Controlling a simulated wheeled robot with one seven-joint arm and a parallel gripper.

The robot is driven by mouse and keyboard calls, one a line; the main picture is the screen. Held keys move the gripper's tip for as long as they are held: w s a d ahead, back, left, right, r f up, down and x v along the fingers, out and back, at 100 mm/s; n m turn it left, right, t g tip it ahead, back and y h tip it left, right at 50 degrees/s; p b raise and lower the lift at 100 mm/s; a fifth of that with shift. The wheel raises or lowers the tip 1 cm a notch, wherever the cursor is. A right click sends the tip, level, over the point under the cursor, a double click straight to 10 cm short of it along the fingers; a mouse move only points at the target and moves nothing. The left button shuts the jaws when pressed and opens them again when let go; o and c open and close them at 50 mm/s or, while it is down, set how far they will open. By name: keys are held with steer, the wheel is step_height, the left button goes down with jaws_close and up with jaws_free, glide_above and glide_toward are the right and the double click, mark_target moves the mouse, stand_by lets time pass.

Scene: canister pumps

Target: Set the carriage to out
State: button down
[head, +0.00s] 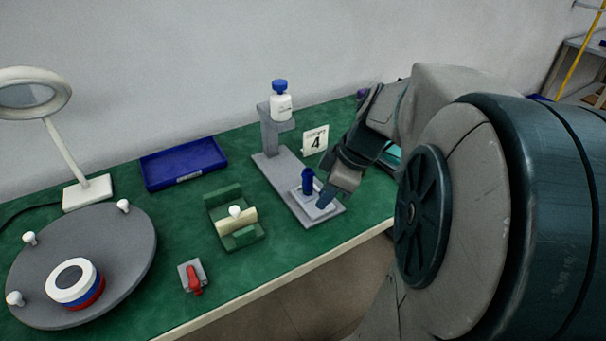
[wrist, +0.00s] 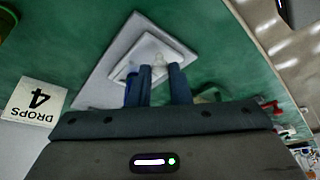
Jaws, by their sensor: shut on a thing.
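The grey canister pump stand has a long base plate (head: 281,181) and an upright (head: 270,130) holding a white bottle (head: 281,106) with a blue cap. The carriage, a pale square plate (head: 329,212), sits near the front end of the base. A dark blue cylinder (head: 307,179) stands on it. My gripper (head: 324,201) is down at the carriage's right side. In the wrist view, the fingers (wrist: 162,80) close around a small whitish part (wrist: 159,72) on the carriage (wrist: 150,48); the fingers partly hide it. The blue cylinder (wrist: 131,92) shows just beside the left finger.
A "DROPS 4" sign (head: 315,141) stands right of the upright. A green cradle with a cream roller (head: 236,220), a red-levered switch (head: 194,277), a blue tray (head: 184,164), a grey turntable (head: 125,260) and a magnifier lamp (head: 88,192) are to the left. The table's front edge is close.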

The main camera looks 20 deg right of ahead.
steer(key=c, duration=1.3)
jaws_free()
steer(key=shift+s+d, duration=0.1)
steer(key=shift+s, duration=0.2)
steer(key=shift+c, duration=0.2)
steer(key=shift+r, duration=0.1)
steer(key=p+v, duration=0.2)
steer(key=v, duration=1.1)
steer(key=shift+r+p, duration=0.25)
steer(key=shift+p, duration=0.1)
steer(key=shift+d, duration=0.1)
steer(key=s+a+r+m+h+p, duration=0.1)
steer(key=a+m+p, duration=0.4)
steer(key=a+p, duration=0.2)
steer(key=s+a+r+m+h+p, duration=0.1)
steer(key=s+a+m+h+p, duration=0.1)
steer(key=a+m+p, duration=0.3)
steer(key=a+p, duration=0.3)
steer(key=shift+r, duration=0.4)
